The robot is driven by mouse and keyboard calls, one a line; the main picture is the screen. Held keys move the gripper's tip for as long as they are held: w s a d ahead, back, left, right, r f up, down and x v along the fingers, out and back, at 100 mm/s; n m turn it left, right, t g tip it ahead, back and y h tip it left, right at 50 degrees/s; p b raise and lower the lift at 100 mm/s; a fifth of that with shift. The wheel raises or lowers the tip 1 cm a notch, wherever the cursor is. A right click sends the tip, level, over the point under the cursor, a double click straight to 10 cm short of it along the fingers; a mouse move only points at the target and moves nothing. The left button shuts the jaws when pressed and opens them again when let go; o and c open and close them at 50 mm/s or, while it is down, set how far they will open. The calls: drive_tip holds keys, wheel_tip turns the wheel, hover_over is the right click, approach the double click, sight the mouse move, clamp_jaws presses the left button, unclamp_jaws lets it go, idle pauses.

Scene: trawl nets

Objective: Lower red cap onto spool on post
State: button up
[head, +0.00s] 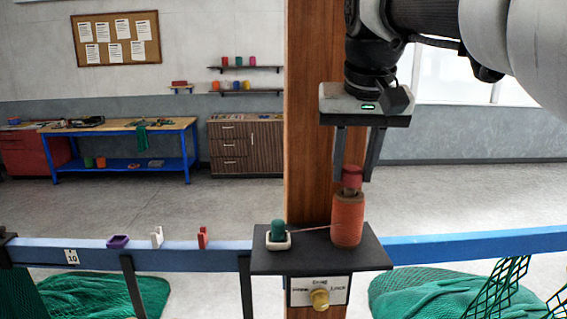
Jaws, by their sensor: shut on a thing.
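The red cap (352,172) is between the fingers of my gripper (353,175), which is shut on it in the head view. The cap is directly above the orange-brown spool (348,218). A narrow grey part shows between the cap and the spool's top; whether the cap touches it I cannot tell. The spool stands upright on a dark shelf plate (320,262) in front of a wooden post (308,120). A thread runs left from the spool to a small green piece (278,229) in a white holder (277,242).
A knob (320,299) on a labelled plate is below the shelf. A blue rail (190,257) runs across, carrying a purple holder (118,242), a white holder (157,238) and a red holder (203,238). Green nets (430,298) hang or lie below.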

drive_tip(key=shift+f, duration=0.2)
drive_tip(key=shift+f+b, duration=0.5)
drive_tip(key=shift+f, duration=0.05)
drive_tip(key=o, duration=1.1)
drive_tip(key=p+v, duration=0.2)
drive_tip(key=v, duration=1.5)
drive_tip(key=shift+r+p, duration=0.2)
drive_tip(key=shift+p, duration=0.15)
drive_tip(key=shift+s+a+f, duration=0.1)
drive_tip(key=shift+s, duration=0.05)
drive_tip(key=s+f, duration=0.3)
drive_tip(key=f, duration=0.7)
drive_tip(key=s+f, duration=0.4)
drive_tip(key=f, duration=0.6)
drive_tip(key=s+f+n+t, duration=0.1)
drive_tip(key=s+f, duration=0.2)
drive_tip(key=f, duration=0.8)
drive_tip(key=shift+s+d, duration=0.35)
drive_tip(key=shift+d, duration=0.05)
